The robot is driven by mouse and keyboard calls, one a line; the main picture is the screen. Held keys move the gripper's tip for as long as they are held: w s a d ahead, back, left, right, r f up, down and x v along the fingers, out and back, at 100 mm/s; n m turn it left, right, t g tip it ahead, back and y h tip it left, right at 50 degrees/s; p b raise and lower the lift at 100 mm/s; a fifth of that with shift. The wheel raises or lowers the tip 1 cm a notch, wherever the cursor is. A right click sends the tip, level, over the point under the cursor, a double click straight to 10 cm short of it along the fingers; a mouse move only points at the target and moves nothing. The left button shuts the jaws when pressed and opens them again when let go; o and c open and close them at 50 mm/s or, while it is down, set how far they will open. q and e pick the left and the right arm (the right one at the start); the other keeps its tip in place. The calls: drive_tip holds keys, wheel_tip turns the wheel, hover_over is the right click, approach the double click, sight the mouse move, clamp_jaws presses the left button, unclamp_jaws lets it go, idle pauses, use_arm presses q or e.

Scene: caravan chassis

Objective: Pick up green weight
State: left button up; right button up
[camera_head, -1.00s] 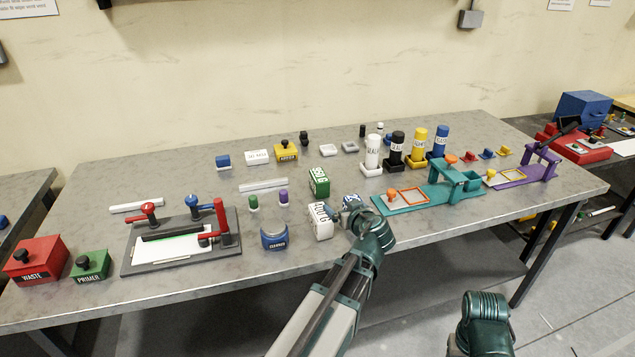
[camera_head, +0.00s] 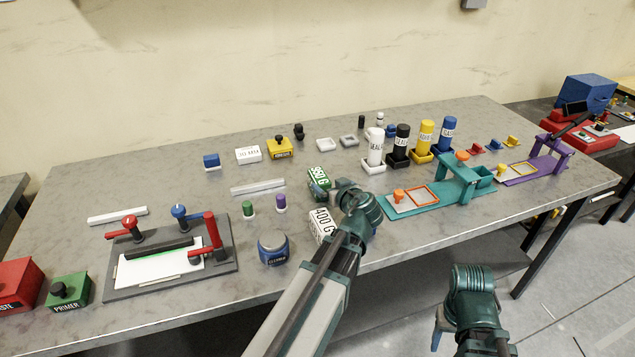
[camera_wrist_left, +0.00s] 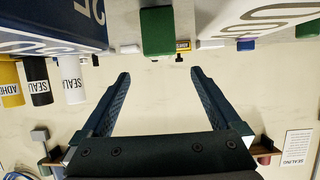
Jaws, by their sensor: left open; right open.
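The green weight (camera_head: 318,180), a block with a white lettered face, stands on the table just left of my left wrist in the head view. The left wrist view shows a green block (camera_wrist_left: 158,30) beyond the fingertips, between a blue lettered block (camera_wrist_left: 60,20) and a white one (camera_wrist_left: 245,18). My left gripper (camera_wrist_left: 158,72) is open, with nothing between its fingers. In the head view my own wrist hides its fingers. My right gripper (camera_head: 438,328) is low in front of the table, mostly hidden by its wrist, and holds nothing visible.
A white 400 G block (camera_head: 322,225) stands in front of the green weight. Bottles (camera_head: 375,147) and a teal fixture (camera_head: 440,195) are to the right.

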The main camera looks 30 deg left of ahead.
sight(316, 174)
use_arm(q)
drive_tip(key=b+x, duration=0.5)
drive_tip(key=x, duration=0.8)
drive_tip(key=shift+w+a+f, duration=0.2)
drive_tip(key=shift+a+f, duration=0.05)
drive_tip(key=shift+f, duration=0.05)
drive_tip(key=shift+s+r, duration=0.1)
drive_tip(key=shift+c, duration=0.7)
clamp_jaws()
